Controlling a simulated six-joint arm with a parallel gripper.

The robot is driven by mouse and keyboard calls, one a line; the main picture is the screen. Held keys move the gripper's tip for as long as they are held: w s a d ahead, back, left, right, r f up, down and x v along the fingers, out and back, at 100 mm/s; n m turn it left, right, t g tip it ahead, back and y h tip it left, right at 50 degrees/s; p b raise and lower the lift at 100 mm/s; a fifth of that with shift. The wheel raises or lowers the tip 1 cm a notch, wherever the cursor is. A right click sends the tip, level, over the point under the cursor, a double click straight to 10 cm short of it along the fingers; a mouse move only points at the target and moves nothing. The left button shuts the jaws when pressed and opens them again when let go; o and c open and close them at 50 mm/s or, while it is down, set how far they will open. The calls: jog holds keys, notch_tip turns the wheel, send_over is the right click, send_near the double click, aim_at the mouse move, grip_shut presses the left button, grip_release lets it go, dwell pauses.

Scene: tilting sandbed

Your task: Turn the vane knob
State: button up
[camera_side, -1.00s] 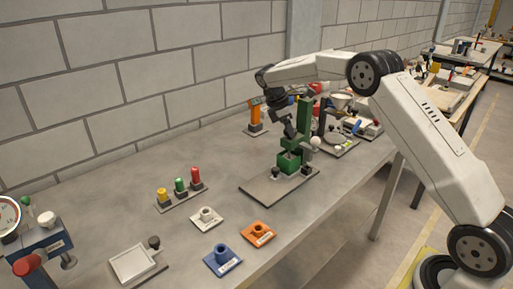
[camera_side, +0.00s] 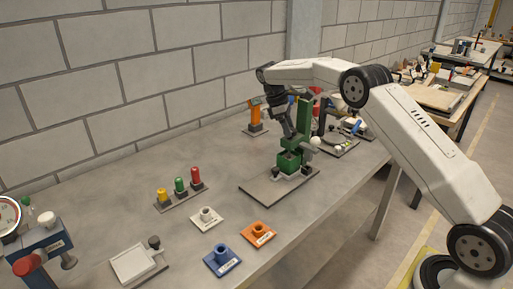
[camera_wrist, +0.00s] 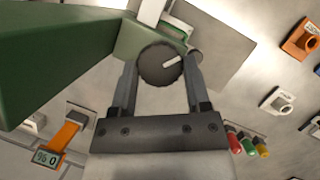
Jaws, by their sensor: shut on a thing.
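The vane knob (camera_wrist: 158,66) is a dark round disc with a white pointer line, seen from above in the wrist view. The line points up and right. My gripper (camera_wrist: 161,70) has one finger on each side of the knob and is shut on it. In the side view my gripper (camera_side: 296,137) points down at the green sandbed device, beside its upright green column (camera_side: 305,115). The knob cannot be made out there. The device's green box (camera_side: 289,160) stands on a grey base plate (camera_side: 262,188).
A white ball-topped part (camera_side: 315,141) is close beside my gripper. A red, green and yellow button row (camera_side: 180,187) and blue (camera_side: 222,260), orange (camera_side: 258,234) and white (camera_side: 207,217) socket blocks lie left and in front. An orange meter (camera_side: 255,117) stands behind.

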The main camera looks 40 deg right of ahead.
jog(key=o, duration=1.3)
jog(key=shift+v, duration=3.9)
